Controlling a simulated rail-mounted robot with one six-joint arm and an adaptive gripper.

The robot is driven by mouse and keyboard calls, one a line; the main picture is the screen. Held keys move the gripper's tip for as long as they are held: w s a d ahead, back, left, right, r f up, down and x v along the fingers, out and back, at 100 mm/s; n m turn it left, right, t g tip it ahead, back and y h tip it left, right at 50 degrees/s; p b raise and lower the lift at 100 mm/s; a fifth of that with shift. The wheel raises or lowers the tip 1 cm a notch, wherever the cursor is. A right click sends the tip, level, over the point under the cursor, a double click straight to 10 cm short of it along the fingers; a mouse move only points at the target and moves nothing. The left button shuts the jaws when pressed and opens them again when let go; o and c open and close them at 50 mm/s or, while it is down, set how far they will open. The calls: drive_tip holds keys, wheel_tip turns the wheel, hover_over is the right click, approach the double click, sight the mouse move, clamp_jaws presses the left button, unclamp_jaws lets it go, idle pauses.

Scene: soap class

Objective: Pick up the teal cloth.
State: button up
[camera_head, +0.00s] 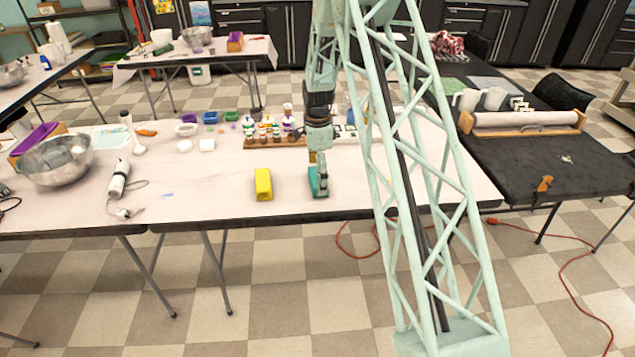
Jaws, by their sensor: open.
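A small teal thing, which looks like the teal cloth (315,191), is at the near part of the white table, right of a yellow block. My arm reaches down from above, and my gripper (318,176) is right over the cloth, overlapping it in the picture. My gripper is open. It partly hides the cloth. At this size I cannot tell whether the fingers touch the cloth.
The yellow block (263,184) stands just left of my gripper. Behind is a wooden tray (274,143) with several small bottles. A steel bowl (54,160) and a white hand blender (119,178) lie left. My mint lattice column blocks the table's right part.

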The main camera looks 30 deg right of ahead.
drive_tip(key=shift+c, duration=0.4)
drive_tip(key=c, duration=0.8)
drive_tip(key=shift+o, duration=0.2)
drive_tip(key=shift+r, duration=0.1)
drive_tip(key=shift+r+p, duration=0.55)
drive_tip(key=shift+r, duration=1.15)
drive_tip(key=s+a+p, duration=0.1)
drive_tip(key=s+a, duration=0.1)
drive_tip(key=s, duration=0.5)
drive_tip(key=s+a+r, duration=0.1)
drive_tip(key=s+a, duration=0.1)
drive_tip(key=s, duration=0.6)
drive_tip(key=shift+s+a+r+p, duration=0.15)
drive_tip(key=shift+a+r+p, duration=0.05)
drive_tip(key=shift+a+p, duration=0.2)
